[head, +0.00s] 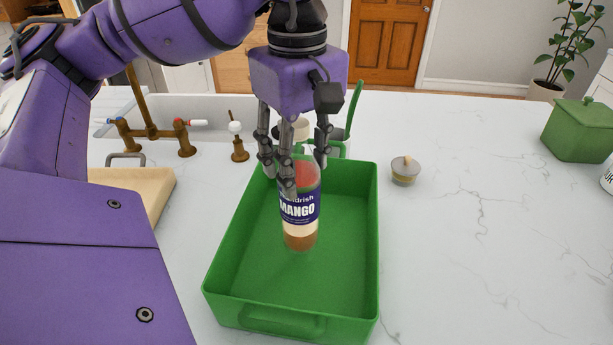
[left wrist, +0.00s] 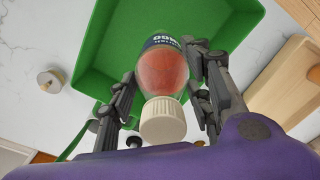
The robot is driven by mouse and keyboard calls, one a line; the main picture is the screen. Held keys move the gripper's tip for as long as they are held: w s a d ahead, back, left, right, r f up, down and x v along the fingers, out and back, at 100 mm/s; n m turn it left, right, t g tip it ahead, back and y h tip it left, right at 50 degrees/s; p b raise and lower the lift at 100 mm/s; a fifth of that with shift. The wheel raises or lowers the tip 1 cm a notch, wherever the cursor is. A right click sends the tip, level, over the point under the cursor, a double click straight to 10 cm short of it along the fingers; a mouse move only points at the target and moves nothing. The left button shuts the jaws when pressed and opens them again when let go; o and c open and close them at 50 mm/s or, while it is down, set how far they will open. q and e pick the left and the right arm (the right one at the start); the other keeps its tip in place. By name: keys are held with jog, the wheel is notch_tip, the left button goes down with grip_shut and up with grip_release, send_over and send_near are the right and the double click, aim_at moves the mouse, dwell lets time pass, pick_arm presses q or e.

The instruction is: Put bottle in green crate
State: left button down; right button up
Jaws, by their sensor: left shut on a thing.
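The bottle (head: 300,211) has a reddish top, a dark blue label reading "MANGO" and a pale brown lower part. It is upright, over the inside of the green crate (head: 226,251). My left gripper (head: 296,172) is above the crate and shut on the upper part of the bottle. In the left wrist view the bottle (left wrist: 163,72) lies between the two fingers, its white cap toward the camera. The green crate (left wrist: 92,68) shows behind it. I cannot tell whether the bottle's base touches the crate floor. My right gripper is not in view.
A brass tap (head: 150,125) and sink stand at the back left. A wooden board (head: 135,190) lies left of the crate. A small lidded jar (head: 405,170) stands right of it, and a green lidded box (head: 580,132) farther right.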

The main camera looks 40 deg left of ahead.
pick_arm(q)
jog(key=shift+w+f, duration=0.6)
jog(key=shift+f, duration=0.05)
jog(key=shift+w+f, duration=0.15)
jog(key=shift+f, duration=1.7)
jog(key=shift+f, duration=0.15)
jog(key=c, duration=0.9)
grip_release()
notch_tip(320, 180, up, 12)
jog(key=shift+r, duration=0.25)
